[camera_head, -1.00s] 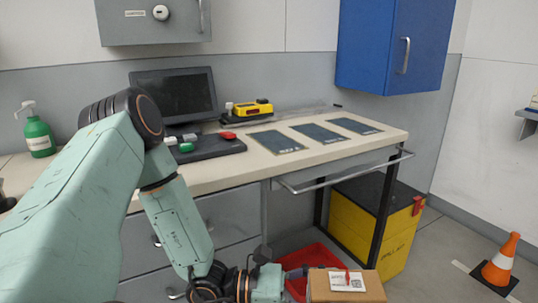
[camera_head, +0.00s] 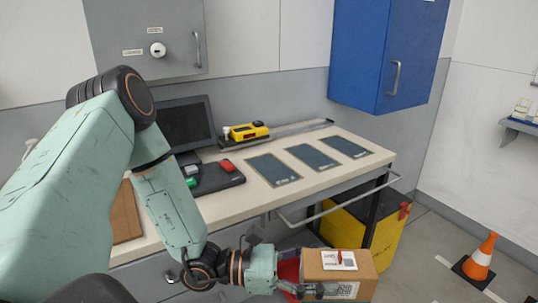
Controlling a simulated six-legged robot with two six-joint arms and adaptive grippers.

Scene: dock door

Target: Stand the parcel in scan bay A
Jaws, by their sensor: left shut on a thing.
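The parcel (camera_head: 362,262) is a brown cardboard box with a white label on top and another on its front side. It is at the bottom of the view, in front of the bench and below its top. My left gripper (camera_head: 318,291) is shut on the parcel from its left side and holds it off the bench. Three dark mats lie in a row on the bench top: a near-left mat (camera_head: 272,169), a middle mat (camera_head: 312,157) and a far-right mat (camera_head: 346,147). All are bare; their small markings are unreadable, so I cannot tell which is bay A. My right gripper is not in view.
A metal rail (camera_head: 335,202) runs along the front edge of the bench (camera_head: 225,207). A yellow-and-black device (camera_head: 246,132) and a monitor (camera_head: 187,124) stand behind. A blue cabinet (camera_head: 375,60) hangs above. A yellow bin (camera_head: 388,240) is underneath, an orange cone (camera_head: 481,258) at right.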

